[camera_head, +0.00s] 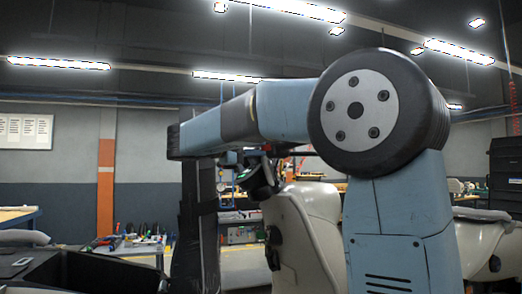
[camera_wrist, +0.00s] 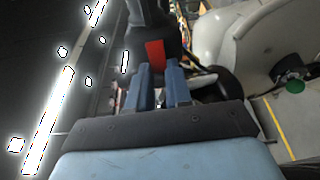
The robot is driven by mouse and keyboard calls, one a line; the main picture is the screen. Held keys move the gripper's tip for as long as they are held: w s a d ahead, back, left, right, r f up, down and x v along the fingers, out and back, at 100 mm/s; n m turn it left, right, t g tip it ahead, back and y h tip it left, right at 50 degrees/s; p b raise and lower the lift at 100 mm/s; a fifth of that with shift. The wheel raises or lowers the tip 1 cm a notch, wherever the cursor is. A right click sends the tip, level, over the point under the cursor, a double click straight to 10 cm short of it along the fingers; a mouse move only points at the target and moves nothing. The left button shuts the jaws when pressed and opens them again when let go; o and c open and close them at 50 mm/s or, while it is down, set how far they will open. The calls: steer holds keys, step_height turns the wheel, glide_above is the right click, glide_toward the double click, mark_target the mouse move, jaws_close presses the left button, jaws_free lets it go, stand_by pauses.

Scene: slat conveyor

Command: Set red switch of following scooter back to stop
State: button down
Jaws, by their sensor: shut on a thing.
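In the wrist view, the red switch (camera_wrist: 155,53) shows as a small red block against a dark upright part of the scooter. My gripper (camera_wrist: 159,70) has its two blue fingers close together at the red switch, shut on it; the exact contact is partly hidden by the fingers. The switch's set position cannot be read. In the head view, the cream scooter (camera_head: 308,222) stands behind my arm, partly covered by it. My gripper and the switch cannot be made out clearly there.
A second cream body (camera_head: 478,245) stands at the right. A dark open-topped box-like part (camera_head: 95,272) is at the lower left. Workbenches with tools (camera_head: 130,243) stand behind. In the wrist view, a cream panel with a green knob (camera_wrist: 295,84) lies to the right of my fingers.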

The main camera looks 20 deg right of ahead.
steer(key=shift+f, duration=0.2)
steer(key=shift+w+m+g, duration=0.15)
steer(key=shift+m+g, duration=0.45)
steer(key=shift+g, duration=0.3)
steer(key=c, duration=1)
jaws_free()
steer(key=shift+c, duration=0.2)
steer(key=shift+r, duration=0.1)
steer(key=v, duration=1.3)
steer(key=shift+a+f, duration=0.35)
steer(key=shift+f, duration=0.1)
